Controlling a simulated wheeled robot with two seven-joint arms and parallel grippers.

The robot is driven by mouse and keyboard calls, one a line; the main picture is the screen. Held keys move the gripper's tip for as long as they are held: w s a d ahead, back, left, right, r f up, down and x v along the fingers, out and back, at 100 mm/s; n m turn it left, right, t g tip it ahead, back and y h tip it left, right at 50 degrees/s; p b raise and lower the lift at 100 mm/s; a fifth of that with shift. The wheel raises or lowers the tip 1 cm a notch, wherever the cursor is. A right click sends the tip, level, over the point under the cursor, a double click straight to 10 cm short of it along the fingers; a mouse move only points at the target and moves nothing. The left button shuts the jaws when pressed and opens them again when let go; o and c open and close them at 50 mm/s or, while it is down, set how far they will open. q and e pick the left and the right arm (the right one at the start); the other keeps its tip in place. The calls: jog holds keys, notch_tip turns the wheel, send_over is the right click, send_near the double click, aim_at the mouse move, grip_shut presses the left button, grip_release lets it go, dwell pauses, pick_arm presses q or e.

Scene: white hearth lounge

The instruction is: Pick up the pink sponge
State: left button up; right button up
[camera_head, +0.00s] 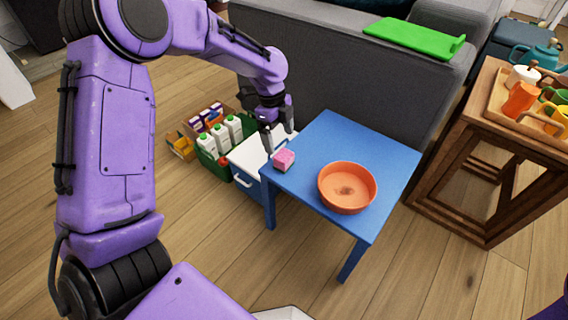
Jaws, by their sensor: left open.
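The pink sponge (285,157) lies on the near left corner of the small blue table (326,134). Its top is pink and a darker layer shows at its lower side. My left gripper (269,146) is open just to the left of the sponge, fingers pointing down, close to the table's left edge. I cannot tell whether a finger touches the sponge. My right gripper is not in view.
An orange bowl (347,186) stands on the table, right of the sponge. A blue cooler with a white lid (248,150) and a crate of bottles (215,160) stand left of the table. A grey sofa (350,75) is behind. A wooden stand (455,150) holds a tray of mugs.

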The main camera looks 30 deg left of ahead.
aim_at(283, 154)
pick_arm(q)
jog(key=f+b, duration=0.1)
jog(key=f, duration=0.1)
jog(key=d+f+b, duration=0.1)
jog(key=f+b, duration=0.1)
jog(key=f, duration=0.1)
jog(key=f+b, duration=0.1)
jog(key=f, duration=0.2)
jog(key=shift+s+d+f+b, duration=0.1)
jog(key=shift+d+f+b, duration=0.1)
jog(key=shift+d+b, duration=0.15)
jog(key=shift+r, duration=0.15)
jog(key=c, duration=1)
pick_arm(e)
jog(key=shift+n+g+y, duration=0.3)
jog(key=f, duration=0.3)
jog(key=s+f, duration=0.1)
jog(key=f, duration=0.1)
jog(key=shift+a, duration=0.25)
